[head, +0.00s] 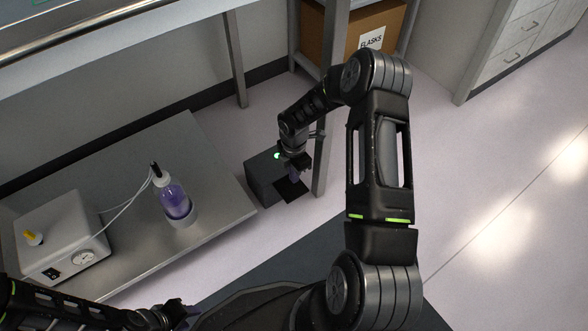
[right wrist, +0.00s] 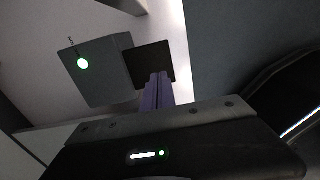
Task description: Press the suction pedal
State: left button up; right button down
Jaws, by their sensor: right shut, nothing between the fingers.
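The suction pedal is a dark grey box (head: 262,180) on the floor with a flat black plate (head: 291,190) at its side. A green light (head: 277,156) on the box is lit. My right gripper (head: 294,174) points down over the plate. Its purple fingers (right wrist: 157,76) are shut, empty, and overlap the plate's near edge; I cannot tell whether they touch it. My left gripper (head: 188,312) is at the bottom left, its fingers unclear.
A low metal shelf (head: 120,150) left of the pedal carries a white pump unit (head: 60,235) and a bottle of purple liquid (head: 174,197) with tubing. A grey table leg (head: 327,130) stands close right of the pedal. A flasks carton (head: 375,30) sits behind. Floor at right is clear.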

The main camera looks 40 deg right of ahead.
aim_at(294, 191)
notch_tip(294, 191, down, 6)
jog(key=shift+f+b, duration=0.15)
jog(key=shift+b, duration=1)
